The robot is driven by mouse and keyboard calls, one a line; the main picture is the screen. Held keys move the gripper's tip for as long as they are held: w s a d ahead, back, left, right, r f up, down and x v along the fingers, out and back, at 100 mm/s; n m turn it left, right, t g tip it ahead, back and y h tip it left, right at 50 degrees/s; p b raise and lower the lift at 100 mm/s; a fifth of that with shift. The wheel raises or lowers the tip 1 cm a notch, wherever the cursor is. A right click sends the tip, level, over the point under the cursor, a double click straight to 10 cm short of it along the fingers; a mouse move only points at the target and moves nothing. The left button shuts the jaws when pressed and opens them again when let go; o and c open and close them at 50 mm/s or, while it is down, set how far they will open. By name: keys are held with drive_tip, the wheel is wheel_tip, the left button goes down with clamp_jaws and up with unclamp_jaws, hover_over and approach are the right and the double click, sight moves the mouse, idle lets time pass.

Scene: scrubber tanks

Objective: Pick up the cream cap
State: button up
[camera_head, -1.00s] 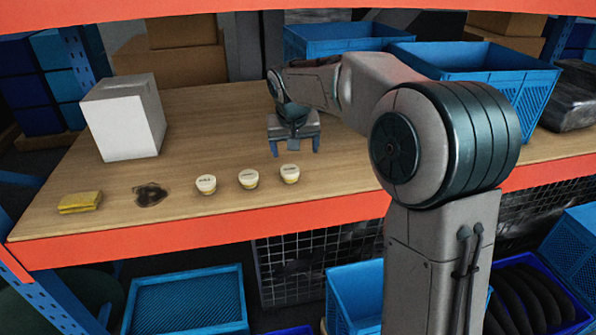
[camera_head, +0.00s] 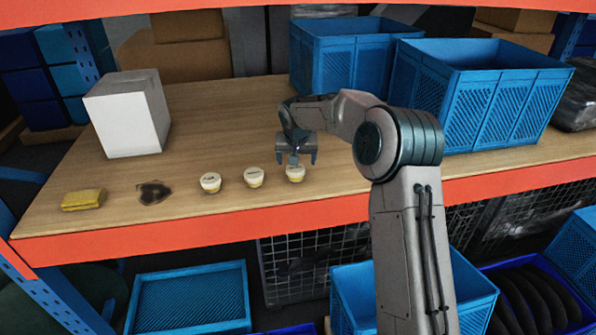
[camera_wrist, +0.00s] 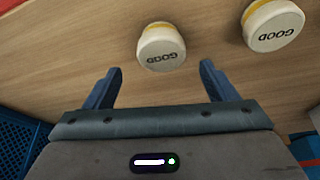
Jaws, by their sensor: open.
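Three cream caps with yellowish lower parts stand in a row near the shelf's front edge: a left cap (camera_head: 210,182), a middle cap (camera_head: 253,177) and a right cap (camera_head: 295,173). My gripper (camera_head: 296,159) is open and empty, pointing down just above and behind the right cap. In the wrist view, one cap (camera_wrist: 161,47) marked GOOD lies just beyond and between the two open fingertips (camera_wrist: 161,69). A second cap (camera_wrist: 273,25), also marked GOOD, lies to the right, outside the fingers. Neither finger visibly touches a cap.
Blue crates (camera_head: 480,95) stand at the back right. An orange beam (camera_head: 200,232) edges the front.

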sight(296, 168)
drive_tip(key=shift+s+p+x, duration=0.15)
drive_tip(key=shift+p+x, duration=0.35)
drive_tip(key=shift+x, duration=0.85)
drive_tip(key=shift+s+p+x, duration=0.1)
drive_tip(key=shift+p+x, duration=0.35)
drive_tip(key=shift+x, duration=0.9)
drive_tip(key=shift+a, duration=0.15)
drive_tip(key=c, duration=1.1)
